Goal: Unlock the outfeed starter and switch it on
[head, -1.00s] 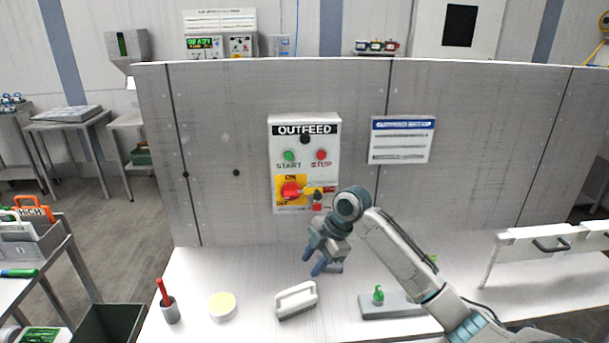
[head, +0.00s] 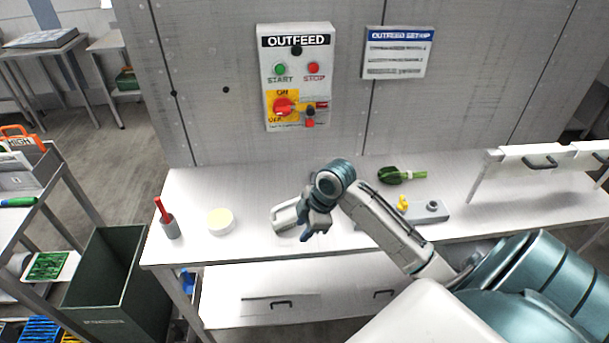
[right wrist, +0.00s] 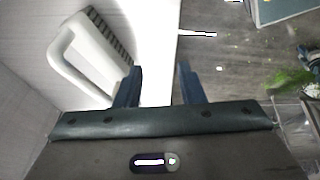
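The outfeed starter (head: 266,72) is a white panel on the grey wall, with green START and red STOP buttons. Its red rotary handle (head: 284,107) sits on a yellow ON/OFF plate; its exact pointing is too small to tell. Right of the handle is a dark round lock part (head: 310,112) with a red piece below. A grey block (head: 445,212) on the bench bears a yellow piece (head: 403,202), possibly a key. My right gripper (head: 314,228) is below the starter, beside the white brush. Its fingers (right wrist: 160,84) are apart with nothing between them. My left gripper is out of view.
The white brush (head: 285,214) lies on the bench (head: 190,225), with its handle also in the right wrist view (right wrist: 82,58). A round tub (head: 221,221), a grey cup with a red stick (head: 170,228) and a green vegetable (head: 400,176) stand around. A dark bin (head: 115,280) is left.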

